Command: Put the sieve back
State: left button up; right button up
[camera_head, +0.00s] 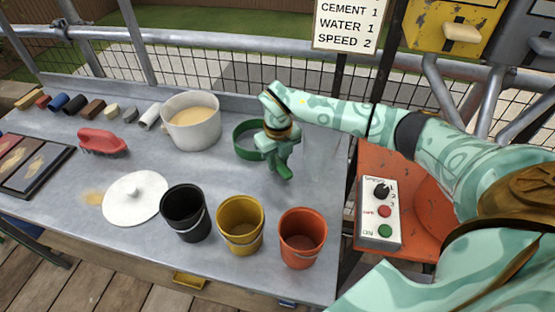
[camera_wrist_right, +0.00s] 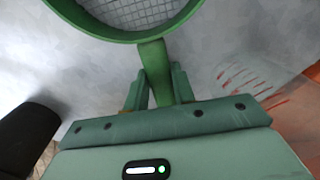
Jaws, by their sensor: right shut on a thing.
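The sieve is a round green ring with a grey mesh. In the head view the sieve (camera_head: 243,139) is at the back right of the grey table, just right of the white bucket. In the right wrist view the sieve (camera_wrist_right: 127,36) fills the top, its handle (camera_wrist_right: 153,60) pointing to my gripper. My right gripper (camera_head: 281,160) is shut on the handle; its fingers also show in the right wrist view (camera_wrist_right: 157,90). The gripper partly hides the sieve in the head view. I cannot tell whether the sieve touches the table. My left gripper is not in view.
A white bucket of tan material (camera_head: 191,124) stands left of the sieve. Black (camera_head: 185,216), yellow (camera_head: 240,228) and orange (camera_head: 302,240) buckets line the front. A control box (camera_head: 380,213) is farther right.

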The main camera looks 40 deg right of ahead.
jog(key=o, duration=1)
jog(key=shift+f, duration=0.1)
notch_tip(320, 180, up, 12)
jog(key=p, duration=0.3)
jog(key=shift+p, duration=0.35)
